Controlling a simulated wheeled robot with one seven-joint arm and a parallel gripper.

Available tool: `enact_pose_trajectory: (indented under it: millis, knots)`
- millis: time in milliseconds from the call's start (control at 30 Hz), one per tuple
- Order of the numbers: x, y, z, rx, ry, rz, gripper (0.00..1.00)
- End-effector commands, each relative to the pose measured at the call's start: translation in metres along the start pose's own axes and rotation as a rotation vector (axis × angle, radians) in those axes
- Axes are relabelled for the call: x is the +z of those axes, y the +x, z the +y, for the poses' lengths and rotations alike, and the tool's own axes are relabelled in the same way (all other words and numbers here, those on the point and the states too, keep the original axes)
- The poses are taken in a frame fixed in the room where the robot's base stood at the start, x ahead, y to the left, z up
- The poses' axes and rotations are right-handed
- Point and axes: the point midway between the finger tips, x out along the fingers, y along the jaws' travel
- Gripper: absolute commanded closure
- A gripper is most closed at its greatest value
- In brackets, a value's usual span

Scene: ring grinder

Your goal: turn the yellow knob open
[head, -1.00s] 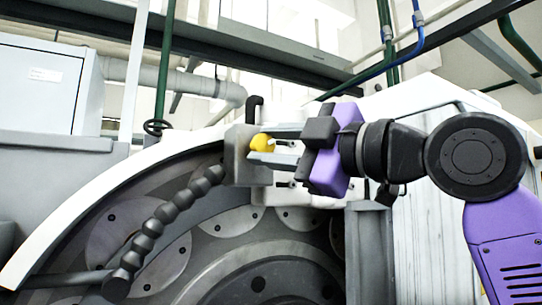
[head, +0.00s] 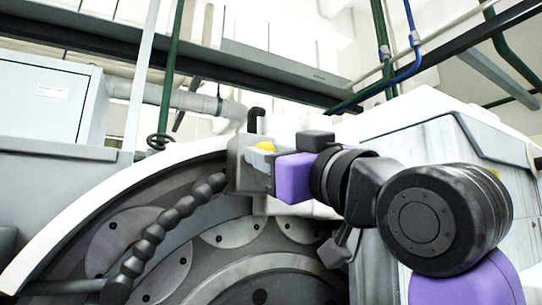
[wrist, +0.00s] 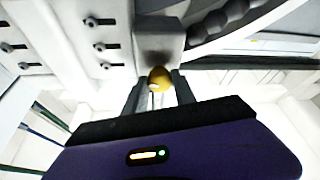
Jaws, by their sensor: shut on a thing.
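The yellow knob (head: 265,147) sits on the face of a grey block (head: 240,162) at the top of the round grinder housing. In the wrist view the knob (wrist: 159,78) lies between the two fingertips of my gripper (wrist: 158,88), and the fingers are shut on its sides. In the head view my purple gripper body (head: 294,176) stands just right of the block and hides the fingers and part of the knob.
A black segmented hose (head: 165,215) runs down left from the block. A black hooked pipe (head: 255,118) rises above it. In the wrist view a pale plate with several bolts (wrist: 100,45) lies left of the block.

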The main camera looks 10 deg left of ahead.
Motion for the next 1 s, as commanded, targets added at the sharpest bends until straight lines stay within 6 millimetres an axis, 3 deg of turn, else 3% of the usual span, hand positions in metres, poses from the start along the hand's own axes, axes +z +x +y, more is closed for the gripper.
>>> enact_pose_trajectory:
  millis: [300,800,833,933,1000]
  knots:
    - [0.0033,0.0001,-0.0017,0.038,0.099,-0.007,1.00]
    - [0.0036,0.0000,-0.0014,0.044,0.112,-0.008,1.00]
    - [0.0036,0.0000,-0.0015,0.044,0.112,-0.008,0.64]
    - [0.0030,0.0001,-0.0013,0.045,0.111,-0.006,0.46]
    - [0.0024,0.0001,-0.0012,0.045,0.111,-0.005,0.46]
